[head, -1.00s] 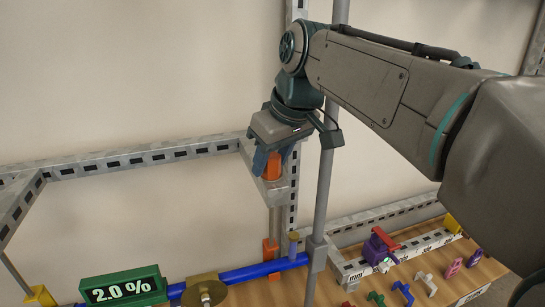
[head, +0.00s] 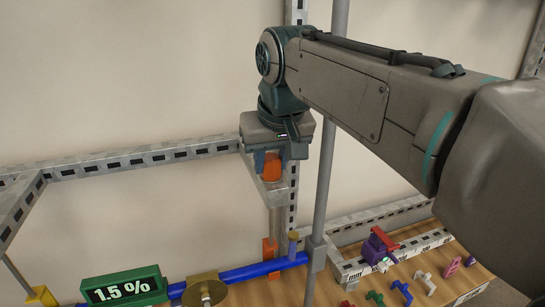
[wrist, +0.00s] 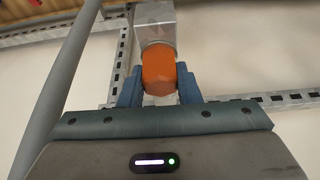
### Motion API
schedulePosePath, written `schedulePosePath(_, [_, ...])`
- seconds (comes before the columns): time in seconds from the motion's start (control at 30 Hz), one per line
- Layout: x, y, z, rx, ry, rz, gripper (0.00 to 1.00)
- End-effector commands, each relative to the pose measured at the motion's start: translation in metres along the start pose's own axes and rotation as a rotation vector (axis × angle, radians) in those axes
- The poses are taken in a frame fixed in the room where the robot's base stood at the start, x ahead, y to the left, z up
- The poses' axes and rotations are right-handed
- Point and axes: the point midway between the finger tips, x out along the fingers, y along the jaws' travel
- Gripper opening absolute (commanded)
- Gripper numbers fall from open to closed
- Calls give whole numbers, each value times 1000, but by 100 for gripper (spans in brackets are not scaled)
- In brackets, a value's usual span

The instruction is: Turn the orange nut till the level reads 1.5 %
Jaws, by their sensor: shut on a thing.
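The orange nut (head: 272,167) sits at the end of a grey bracket (head: 276,190) on the upright rail. My gripper (head: 270,158) comes down on it from above, with its blue fingers shut on its sides. In the wrist view the nut (wrist: 159,70) lies between the two fingers (wrist: 160,88), under the metal block. The green level display (head: 124,288) at the lower left reads 1.5 %.
A grey vertical pole (head: 323,180) stands just right of my gripper. A blue pipe (head: 262,269) runs below, with a brass disc (head: 205,288) on it. A wooden board (head: 440,272) at the lower right carries a purple clamp (head: 378,246) and several small coloured parts.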

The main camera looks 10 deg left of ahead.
Motion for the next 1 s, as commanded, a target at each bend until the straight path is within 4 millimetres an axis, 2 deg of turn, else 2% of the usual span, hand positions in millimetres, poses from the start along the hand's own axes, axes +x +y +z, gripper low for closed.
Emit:
schedulePosePath(0.3, [-1,0,0,4,4,1,7])
schedulePosePath(0.33, [-1,0,-1,4,4,1,38])
schedulePosePath(0.4, [-1,0,0,4,3,1,52])
schedulePosePath(0.77, [-6,0,0,3,3,1,52])
schedulePosePath(0.87, [-19,0,-1,3,5,1,52])
schedulePosePath(1.0, [-49,0,-1,3,8,1,52])
